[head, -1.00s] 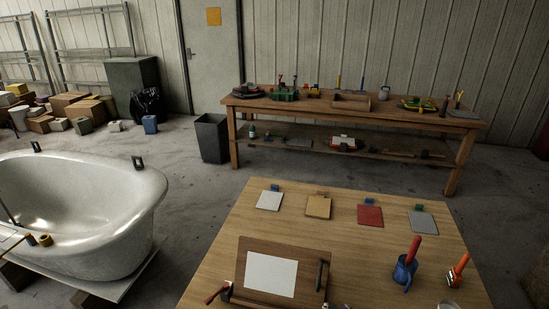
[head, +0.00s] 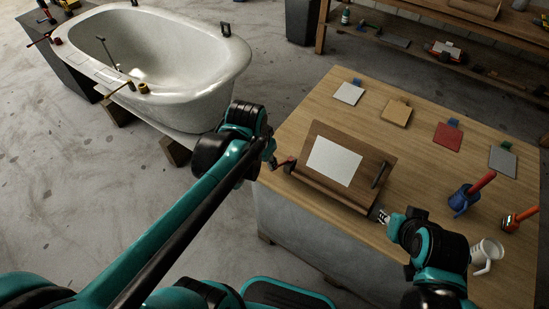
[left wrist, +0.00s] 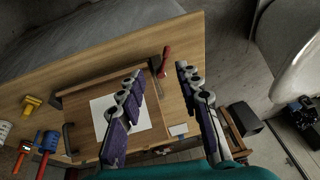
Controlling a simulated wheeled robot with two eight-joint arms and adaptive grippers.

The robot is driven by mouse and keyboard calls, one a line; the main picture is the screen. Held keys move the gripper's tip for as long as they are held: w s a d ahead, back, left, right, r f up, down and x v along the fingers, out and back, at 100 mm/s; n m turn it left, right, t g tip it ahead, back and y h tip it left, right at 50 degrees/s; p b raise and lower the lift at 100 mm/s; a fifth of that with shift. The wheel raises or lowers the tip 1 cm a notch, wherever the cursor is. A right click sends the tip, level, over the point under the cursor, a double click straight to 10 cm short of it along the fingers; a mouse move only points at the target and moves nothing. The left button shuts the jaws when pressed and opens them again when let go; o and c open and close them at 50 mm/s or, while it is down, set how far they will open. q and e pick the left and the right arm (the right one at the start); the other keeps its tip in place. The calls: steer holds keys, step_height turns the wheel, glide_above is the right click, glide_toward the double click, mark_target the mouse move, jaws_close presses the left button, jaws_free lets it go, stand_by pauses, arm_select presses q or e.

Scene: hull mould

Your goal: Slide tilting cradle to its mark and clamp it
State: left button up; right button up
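The tilting cradle (head: 378,153) is a brown wooden board with a white sheet on its sloping face, standing on the light wooden table. It also shows in the left wrist view (left wrist: 85,92). A red-handled clamp (head: 285,163) is at the cradle's left end; its red handle shows in the left wrist view (left wrist: 166,58). My left gripper (head: 271,158) is beside this handle. In the left wrist view its fingers (left wrist: 160,69) are spread, with the handle showing between and beyond the tips. My right gripper (head: 383,215) is low at the cradle's front right corner; its opening is unclear. No mark is distinguishable.
Four coloured plates, including a red one (head: 448,136), lie along the table's far edge. A bathtub (head: 170,60) is at the back left.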

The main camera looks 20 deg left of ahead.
arm_select(q)
steer(key=w+f+m+g+p, duration=0.1)
steer(key=w+f+m+g, duration=0.1)
steer(key=w, duration=0.3)
steer(key=m+g+p, duration=0.2)
glide_toward(282, 164)
steer(key=shift+s+a+r, duration=0.15)
steer(key=shift+s+a, duration=1.1)
steer(key=shift+w+f+b, duration=0.1)
steer(key=shift+f+b, duration=0.3)
steer(key=shift+f, duration=0.25)
step_height(282, 164, down, 7)
steer(key=b, duration=0.2)
steer(key=shift+b, duration=0.4)
jaws_close()
